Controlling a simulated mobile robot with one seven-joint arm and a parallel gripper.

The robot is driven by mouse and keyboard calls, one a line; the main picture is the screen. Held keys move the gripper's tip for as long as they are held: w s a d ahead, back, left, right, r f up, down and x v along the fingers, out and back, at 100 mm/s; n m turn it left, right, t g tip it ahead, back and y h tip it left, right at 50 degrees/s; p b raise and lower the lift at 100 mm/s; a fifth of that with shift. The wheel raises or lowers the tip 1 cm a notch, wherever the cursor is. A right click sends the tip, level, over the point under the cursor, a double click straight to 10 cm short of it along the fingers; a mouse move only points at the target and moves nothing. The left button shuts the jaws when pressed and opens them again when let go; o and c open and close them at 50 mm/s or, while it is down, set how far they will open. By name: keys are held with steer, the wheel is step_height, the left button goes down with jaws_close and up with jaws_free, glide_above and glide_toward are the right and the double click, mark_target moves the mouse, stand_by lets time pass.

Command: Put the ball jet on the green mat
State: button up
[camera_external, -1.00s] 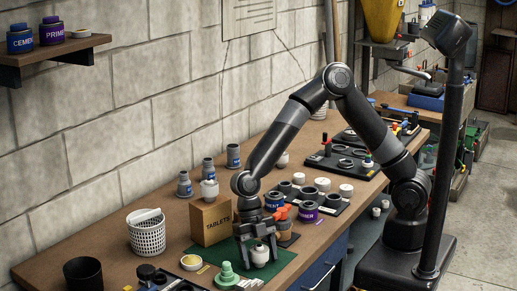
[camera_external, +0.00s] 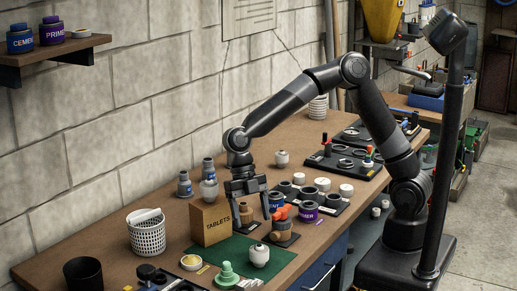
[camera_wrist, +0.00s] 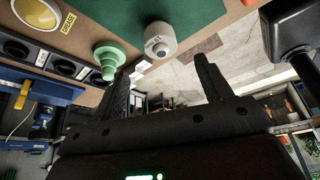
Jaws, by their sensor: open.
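A small white rounded fitting with a dark-lettered label, which looks like the ball jet (camera_external: 259,256), stands upright on the green mat (camera_external: 228,252), near the mat's right part. In the wrist view the ball jet (camera_wrist: 160,41) stands on the green mat (camera_wrist: 112,14), and its lettering is too small to read surely. My gripper (camera_external: 252,219) is open and empty, raised above and behind the ball jet, clear of it. In the wrist view the fingers of my gripper (camera_wrist: 162,78) are spread wide with nothing between them.
A cardboard TABLETS box (camera_external: 211,221) stands left of my gripper. An orange-handled valve (camera_external: 281,213) and brown fittings are close at its right. A green stepped fitting (camera_external: 227,274) stands at the mat's front. A white basket (camera_external: 147,235) is at left. Racks of fittings line the bench's right.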

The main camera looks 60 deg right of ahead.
steer(key=d+r+m+t+h, duration=0.1)
steer(key=d+r+m+t, duration=0.25)
steer(key=d+m, duration=0.6)
steer(key=d+r+m+t+h, duration=0.15)
steer(key=d+r+m, duration=0.35)
steer(key=d, duration=0.8)
steer(key=s+d+r+m+t, duration=0.1)
steer(key=s+d+m+t, duration=0.1)
steer(key=s+d+m, duration=0.3)
steer(key=s+d+r+m+t, duration=0.1)
steer(key=s+d+m, duration=0.4)
steer(key=d+m, duration=0.6)
steer(key=shift+d+r+t, duration=0.3)
steer(key=shift+d+t, duration=0.15)
steer(key=shift+t, duration=0.35)
